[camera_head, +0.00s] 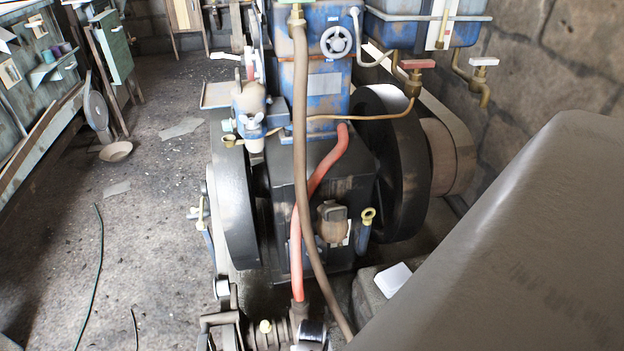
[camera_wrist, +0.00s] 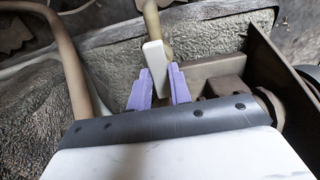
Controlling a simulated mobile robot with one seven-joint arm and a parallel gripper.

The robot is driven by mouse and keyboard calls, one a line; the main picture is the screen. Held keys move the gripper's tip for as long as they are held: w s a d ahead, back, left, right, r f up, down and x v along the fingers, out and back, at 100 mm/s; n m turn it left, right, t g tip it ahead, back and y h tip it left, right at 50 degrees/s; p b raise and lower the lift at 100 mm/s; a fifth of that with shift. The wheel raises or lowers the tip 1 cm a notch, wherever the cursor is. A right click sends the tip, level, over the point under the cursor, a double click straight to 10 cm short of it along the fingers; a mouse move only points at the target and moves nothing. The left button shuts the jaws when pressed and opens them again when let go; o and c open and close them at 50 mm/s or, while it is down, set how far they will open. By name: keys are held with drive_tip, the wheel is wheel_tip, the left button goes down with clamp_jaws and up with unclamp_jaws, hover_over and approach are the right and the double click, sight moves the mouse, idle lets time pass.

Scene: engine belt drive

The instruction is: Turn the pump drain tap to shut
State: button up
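In the wrist view a tap with a pale, flat lever handle (camera_wrist: 155,58) sits at the end of a tan pipe (camera_wrist: 152,18). The handle points roughly along the pipe. My gripper (camera_wrist: 160,85) has its two purple fingers on either side of the handle's near end. The fingers are close together and appear to pinch it, with no clear gap. The tap's body is mostly hidden by the handle and fingers. I cannot make out my gripper or this tap in the head view.
A blue engine (camera_head: 325,80) with black flywheels (camera_head: 392,160) stands in the middle. A brown hose (camera_head: 302,130) and a red hose (camera_head: 322,180) run down its front. Taps with a red handle (camera_head: 418,64) and a white handle (camera_head: 484,61) hang at upper right. Open floor (camera_head: 150,230) lies left.

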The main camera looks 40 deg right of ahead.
clamp_jaws()
drive_tip(key=shift+r+m+p, duration=0.1)
drive_tip(key=shift+m+p, duration=0.2)
drive_tip(key=shift+m, duration=0.1)
drive_tip(key=m+p, duration=0.1)
drive_tip(key=m, duration=0.1)
drive_tip(key=shift+r+m+p, duration=0.1)
drive_tip(key=shift+m+p, duration=0.2)
drive_tip(key=shift+p, duration=0.1)
drive_tip(key=m+p, duration=0.2)
drive_tip(key=m, duration=0.3)
drive_tip(key=shift+w+m+p, duration=0.1)
drive_tip(key=shift+m+p, duration=0.2)
drive_tip(key=m+p, duration=0.1)
drive_tip(key=m, duration=0.3)
drive_tip(key=shift+p, duration=0.3)
drive_tip(key=shift+m+p, duration=0.65)
drive_tip(key=shift+m, duration=1.85)
drive_tip(key=shift+f, duration=0.2)
